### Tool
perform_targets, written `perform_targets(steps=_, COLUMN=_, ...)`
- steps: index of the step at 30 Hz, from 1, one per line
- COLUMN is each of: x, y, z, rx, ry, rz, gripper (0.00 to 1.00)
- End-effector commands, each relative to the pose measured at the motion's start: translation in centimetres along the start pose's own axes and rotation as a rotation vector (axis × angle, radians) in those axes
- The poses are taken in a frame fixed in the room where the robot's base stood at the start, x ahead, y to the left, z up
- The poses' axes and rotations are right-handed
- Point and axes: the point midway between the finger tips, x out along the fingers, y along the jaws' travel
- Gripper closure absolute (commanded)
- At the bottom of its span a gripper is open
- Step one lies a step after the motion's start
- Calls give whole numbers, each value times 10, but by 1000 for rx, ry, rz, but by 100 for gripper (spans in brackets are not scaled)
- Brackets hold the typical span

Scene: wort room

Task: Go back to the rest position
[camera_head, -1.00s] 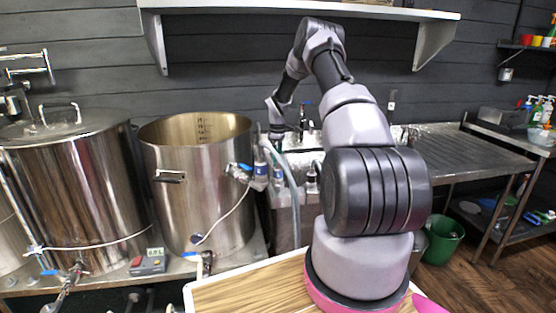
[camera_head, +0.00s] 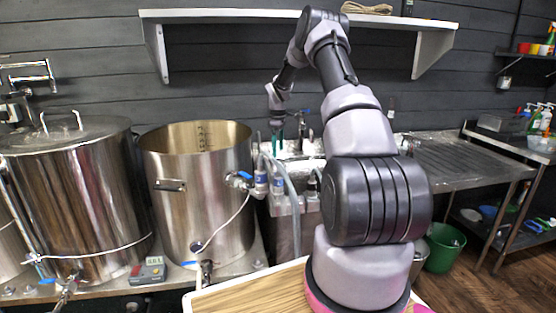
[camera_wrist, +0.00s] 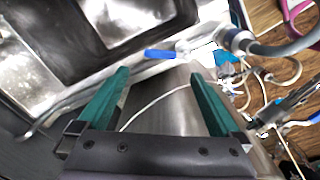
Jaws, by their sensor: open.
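My gripper (camera_head: 277,139) hangs pointing down over the sink area, beside the open steel pot. In the wrist view my gripper (camera_wrist: 160,95) shows two green fingers spread wide apart with nothing between them. Below it the wrist view shows a blue-handled valve (camera_wrist: 160,54) and the metal sink basin (camera_wrist: 122,18). My arm reaches from the front right up and back toward the wall.
An open steel pot (camera_head: 200,185) and a lidded steel tank (camera_head: 75,195) stand at the left. A steel drainboard (camera_head: 465,160) lies at the right, with a green bucket (camera_head: 443,248) on the floor.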

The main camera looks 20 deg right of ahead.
Motion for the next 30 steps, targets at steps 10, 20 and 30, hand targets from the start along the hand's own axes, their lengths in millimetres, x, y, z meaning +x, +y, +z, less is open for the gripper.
perform_targets(steps=10, x=-21, y=0, z=0, rx=-1, ry=0, rz=0, gripper=0)
perform_targets(steps=20, x=-20, y=0, z=0, rx=-1, ry=0, rz=0, gripper=0)
perform_targets(steps=30, x=-97, y=-37, z=-7, rx=106, ry=34, rz=57, gripper=0)
